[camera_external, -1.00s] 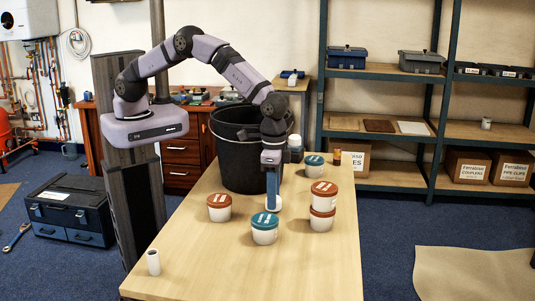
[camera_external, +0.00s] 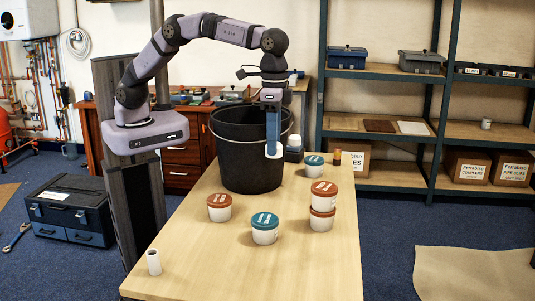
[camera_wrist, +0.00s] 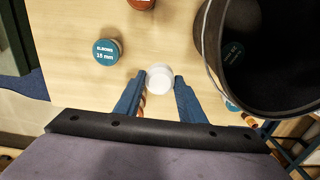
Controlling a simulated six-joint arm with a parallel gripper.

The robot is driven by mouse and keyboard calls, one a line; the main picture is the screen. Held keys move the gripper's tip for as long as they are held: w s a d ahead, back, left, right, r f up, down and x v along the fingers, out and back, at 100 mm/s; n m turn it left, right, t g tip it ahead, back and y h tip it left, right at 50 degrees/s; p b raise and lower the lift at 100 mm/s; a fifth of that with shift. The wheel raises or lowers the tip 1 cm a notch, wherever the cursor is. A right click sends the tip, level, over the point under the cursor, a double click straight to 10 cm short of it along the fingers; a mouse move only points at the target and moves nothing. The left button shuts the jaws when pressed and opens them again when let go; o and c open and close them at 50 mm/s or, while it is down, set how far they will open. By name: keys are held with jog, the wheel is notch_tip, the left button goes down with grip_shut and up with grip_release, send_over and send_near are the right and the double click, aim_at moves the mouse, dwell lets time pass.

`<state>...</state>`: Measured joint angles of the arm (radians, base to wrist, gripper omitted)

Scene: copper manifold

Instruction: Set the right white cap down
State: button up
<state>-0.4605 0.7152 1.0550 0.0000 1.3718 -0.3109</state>
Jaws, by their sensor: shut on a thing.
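My gripper (camera_external: 273,146) is shut on a white cap (camera_external: 274,153) and holds it in the air above the table, in front of the right side of the black bucket. In the wrist view the round white cap (camera_wrist: 159,77) sits between the two blue fingertips (camera_wrist: 155,84). The cap's lower side and the table spot beneath it are partly hidden by my gripper in the wrist view.
The black bucket (camera_external: 235,150) stands at the table's back left. A teal-lidded tub (camera_external: 264,230), a red-lidded tub (camera_external: 219,208) and two stacked red-lidded tubs (camera_external: 322,208) stand nearer. Another teal-lidded tub (camera_external: 314,166) is behind. A white tube (camera_external: 153,263) stands front left; front right is clear.

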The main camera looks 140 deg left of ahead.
jog(key=shift+r, duration=0.4)
